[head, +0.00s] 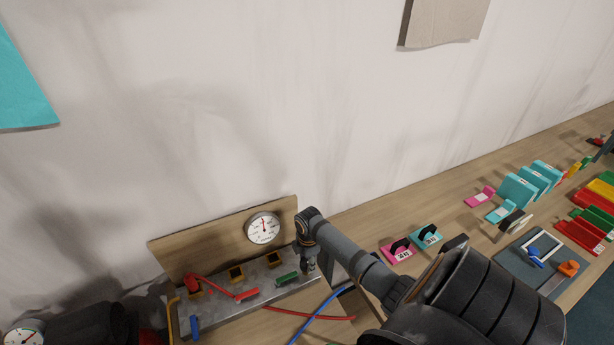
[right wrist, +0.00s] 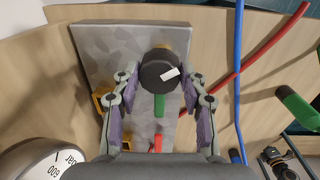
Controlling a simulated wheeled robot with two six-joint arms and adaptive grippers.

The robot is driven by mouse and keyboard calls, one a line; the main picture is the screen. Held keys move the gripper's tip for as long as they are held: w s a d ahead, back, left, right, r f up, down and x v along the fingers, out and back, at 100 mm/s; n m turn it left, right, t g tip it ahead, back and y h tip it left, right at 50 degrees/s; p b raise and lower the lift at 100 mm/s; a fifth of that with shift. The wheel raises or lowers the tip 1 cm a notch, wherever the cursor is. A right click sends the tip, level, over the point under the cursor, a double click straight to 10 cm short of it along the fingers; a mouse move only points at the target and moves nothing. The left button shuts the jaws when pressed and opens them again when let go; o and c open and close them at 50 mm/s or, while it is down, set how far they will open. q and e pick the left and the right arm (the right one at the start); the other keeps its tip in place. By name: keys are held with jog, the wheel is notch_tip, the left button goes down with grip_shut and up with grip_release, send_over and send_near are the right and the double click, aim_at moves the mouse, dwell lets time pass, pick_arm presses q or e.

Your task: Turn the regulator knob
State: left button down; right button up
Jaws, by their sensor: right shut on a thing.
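The regulator knob (right wrist: 158,72) is a round black knob with a white mark, at the upper middle of the right wrist view. My right gripper (head: 308,264) points down at the right end of a grey metal panel (head: 233,308) in the head view. In the right wrist view its two fingers are on either side of the knob, shut on it. In the head view the gripper and arm hide the knob. A round white gauge (head: 263,228) is on the wooden backboard left of the gripper. My left gripper is not in view.
Red (head: 210,286), green (head: 287,279) and blue (head: 195,326) handles are on the panel left of the gripper. A blue hose (head: 318,315) and red hose (head: 310,316) run in front. Pink (head: 397,252) and teal (head: 427,237) tagged pieces lie on the table to the right.

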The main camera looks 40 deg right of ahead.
aim_at(306, 264)
jog(key=m, duration=0.6)
jog(key=shift+w+r+m, duration=0.1)
jog(key=shift+m, duration=0.3)
dwell(0.4)
jog(key=o, duration=1.1)
jog(key=shift+a, duration=0.1)
jog(key=shift+o, duration=0.2)
notch_tip(306, 264, up, 12)
jog(key=shift+s+a, duration=0.25)
